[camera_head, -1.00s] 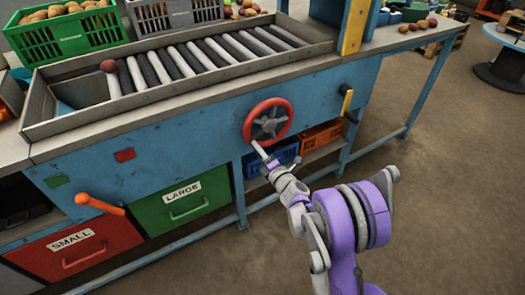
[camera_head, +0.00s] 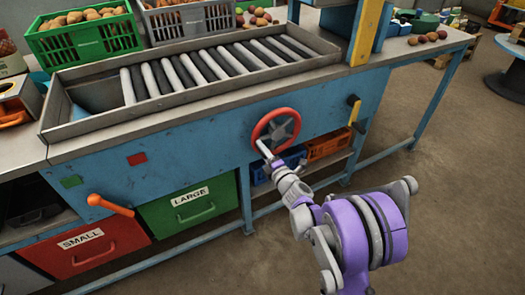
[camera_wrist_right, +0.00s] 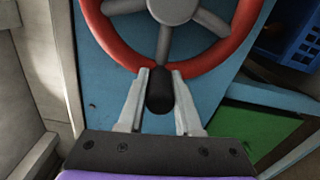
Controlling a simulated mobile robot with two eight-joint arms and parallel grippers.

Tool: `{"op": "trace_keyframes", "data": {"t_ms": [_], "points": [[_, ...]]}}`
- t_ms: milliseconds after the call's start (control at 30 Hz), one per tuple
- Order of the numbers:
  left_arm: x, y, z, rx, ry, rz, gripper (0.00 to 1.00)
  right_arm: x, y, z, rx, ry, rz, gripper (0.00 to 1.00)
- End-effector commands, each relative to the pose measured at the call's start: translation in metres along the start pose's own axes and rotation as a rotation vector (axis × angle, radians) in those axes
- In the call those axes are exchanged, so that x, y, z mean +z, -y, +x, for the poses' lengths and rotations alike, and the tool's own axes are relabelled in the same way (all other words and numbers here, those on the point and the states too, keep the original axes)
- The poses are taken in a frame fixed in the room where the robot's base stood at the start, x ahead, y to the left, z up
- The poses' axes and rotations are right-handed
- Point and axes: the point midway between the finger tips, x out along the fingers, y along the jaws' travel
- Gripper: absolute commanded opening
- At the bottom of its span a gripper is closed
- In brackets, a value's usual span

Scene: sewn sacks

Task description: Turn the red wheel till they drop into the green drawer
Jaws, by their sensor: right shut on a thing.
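The red wheel (camera_head: 280,110) is on the blue front of the sorting bench, with grey spokes. My right gripper (camera_head: 263,148) is at the lower left of its rim. In the right wrist view, its two fingers (camera_wrist_right: 160,80) are shut on the wheel's black handle (camera_wrist_right: 159,95), just below the red rim (camera_wrist_right: 97,35). The green drawer (camera_head: 188,208), labelled LARGE, sits low in the bench, left of the wheel, and looks closed. The roller bed (camera_head: 205,65) on top shows no potatoes now. The inside of the drawer is hidden. My left gripper is out of view.
A red drawer (camera_head: 90,247) labelled SMALL is left of the green one. An orange lever (camera_head: 110,205) sticks out above them. A yellow-handled crank (camera_head: 355,108) is right of the wheel. Potato crates (camera_head: 85,42) stand behind the rollers. Floor at right is open.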

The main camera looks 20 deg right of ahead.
Motion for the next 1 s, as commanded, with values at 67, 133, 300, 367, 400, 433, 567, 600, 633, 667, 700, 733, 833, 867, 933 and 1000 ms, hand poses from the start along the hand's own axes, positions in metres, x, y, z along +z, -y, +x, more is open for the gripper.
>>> {"op": "trace_keyframes", "data": {"t_ms": [67, 133, 300, 367, 400, 433, 567, 600, 633, 667, 700, 733, 833, 867, 933, 1000], "points": [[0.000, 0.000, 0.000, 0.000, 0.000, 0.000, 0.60, 0.000, -0.001, 0.000, 0.000, 0.000, -0.001, 0.00], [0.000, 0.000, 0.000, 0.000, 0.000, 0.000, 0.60, 0.000, -0.001, 0.000, 0.000, 0.000, -0.001, 0.00], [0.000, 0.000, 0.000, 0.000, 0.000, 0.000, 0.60, 0.000, 0.000, 0.000, 0.000, 0.000, -0.001, 0.00], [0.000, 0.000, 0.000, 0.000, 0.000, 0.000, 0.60, 0.000, 0.000, 0.000, 0.000, 0.000, -0.001, 0.35], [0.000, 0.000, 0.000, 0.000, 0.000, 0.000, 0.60, 0.000, 0.000, 0.000, 0.000, 0.000, -0.001, 0.42], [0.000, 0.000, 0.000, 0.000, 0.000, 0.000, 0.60, 0.000, 0.000, 0.000, 0.000, 0.000, -0.001, 0.48], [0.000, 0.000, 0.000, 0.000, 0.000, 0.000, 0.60, 0.000, 0.000, 0.000, 0.000, 0.000, -0.001, 0.63], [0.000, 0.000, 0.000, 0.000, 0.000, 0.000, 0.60, 0.000, 0.000, 0.000, 0.000, 0.000, -0.001, 0.63], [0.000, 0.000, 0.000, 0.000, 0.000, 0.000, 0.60, 0.000, 0.000, 0.000, 0.000, 0.000, -0.001, 0.63], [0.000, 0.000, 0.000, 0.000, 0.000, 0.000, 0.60, 0.000, 0.000, 0.000, 0.000, 0.000, -0.001, 0.63], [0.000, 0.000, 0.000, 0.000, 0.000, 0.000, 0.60, 0.000, 0.000, 0.000, 0.000, 0.000, 0.000, 0.63], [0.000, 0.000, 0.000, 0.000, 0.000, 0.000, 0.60, 0.000, 0.000, 0.000, 0.000, 0.000, 0.000, 0.63], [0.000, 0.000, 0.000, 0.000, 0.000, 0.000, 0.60, 0.000, 0.000, -0.002, 0.000, 0.000, 0.000, 0.63], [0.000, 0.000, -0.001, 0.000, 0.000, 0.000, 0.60, 0.000, 0.000, -0.003, 0.000, 0.000, 0.000, 0.63], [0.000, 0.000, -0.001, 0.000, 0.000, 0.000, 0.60, 0.001, 0.000, -0.010, 0.000, 0.001, -0.001, 0.63], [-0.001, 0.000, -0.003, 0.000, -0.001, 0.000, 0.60, 0.001, -0.001, -0.021, -0.001, 0.002, -0.001, 0.63]]}}
